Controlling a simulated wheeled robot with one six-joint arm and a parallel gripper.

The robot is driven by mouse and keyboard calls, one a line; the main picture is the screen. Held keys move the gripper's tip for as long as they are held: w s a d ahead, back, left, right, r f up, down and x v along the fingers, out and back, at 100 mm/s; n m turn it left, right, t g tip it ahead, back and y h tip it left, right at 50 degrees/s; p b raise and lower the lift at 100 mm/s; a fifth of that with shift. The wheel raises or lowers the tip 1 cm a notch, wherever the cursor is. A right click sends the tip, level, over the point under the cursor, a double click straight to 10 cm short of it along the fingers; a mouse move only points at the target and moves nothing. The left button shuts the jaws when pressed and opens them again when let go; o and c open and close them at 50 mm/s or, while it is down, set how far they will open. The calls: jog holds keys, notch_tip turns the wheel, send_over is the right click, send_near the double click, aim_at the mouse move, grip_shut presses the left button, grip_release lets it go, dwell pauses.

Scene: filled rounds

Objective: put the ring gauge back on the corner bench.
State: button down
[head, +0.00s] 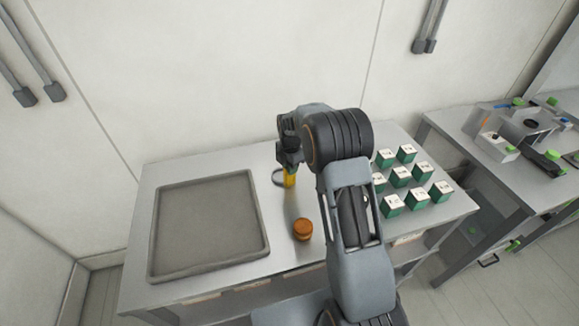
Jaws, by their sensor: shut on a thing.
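My gripper (288,162) points down over the middle of the near metal bench (205,167), between the tray and the small boxes. It is shut on the ring gauge, whose yellow upright part (290,180) shows just below the jaws. A dark thin ring (277,178) shows at its left side. My arm hides part of the gripper and the bench behind it. I cannot tell whether the gauge touches the bench top.
A grey shallow tray (160,240) lies empty on the bench's left. An orange-brown round pot (302,230) stands in front of the gauge. Several green-and-white boxes (400,177) stand at right. A second bench (459,124) with assorted items stands further right.

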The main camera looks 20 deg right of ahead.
jog(key=shift+f, duration=0.1)
jog(key=c, duration=1)
grip_release()
notch_tip(320, 180, up, 12)
jog(key=b, duration=0.2)
jog(key=s+a+r+m+t, duration=0.1)
jog(key=s+r+m+t, duration=0.1)
jog(key=s+r+m, duration=0.7)
jog(key=s+f+m+t, duration=0.1)
jog(key=s+m, duration=0.3)
jog(key=s, duration=0.2)
jog(key=s+f+m, duration=0.2)
jog(key=s+m, duration=0.3)
jog(key=s, duration=0.1)
jog(key=s+a+f+m+t, duration=0.1)
jog(key=s+m, duration=0.3)
jog(key=s, duration=0.2)
jog(key=shift+s+f+m+t, duration=0.1)
jog(key=shift+f+m+t, duration=0.15)
jog(key=shift+m+t, duration=0.05)
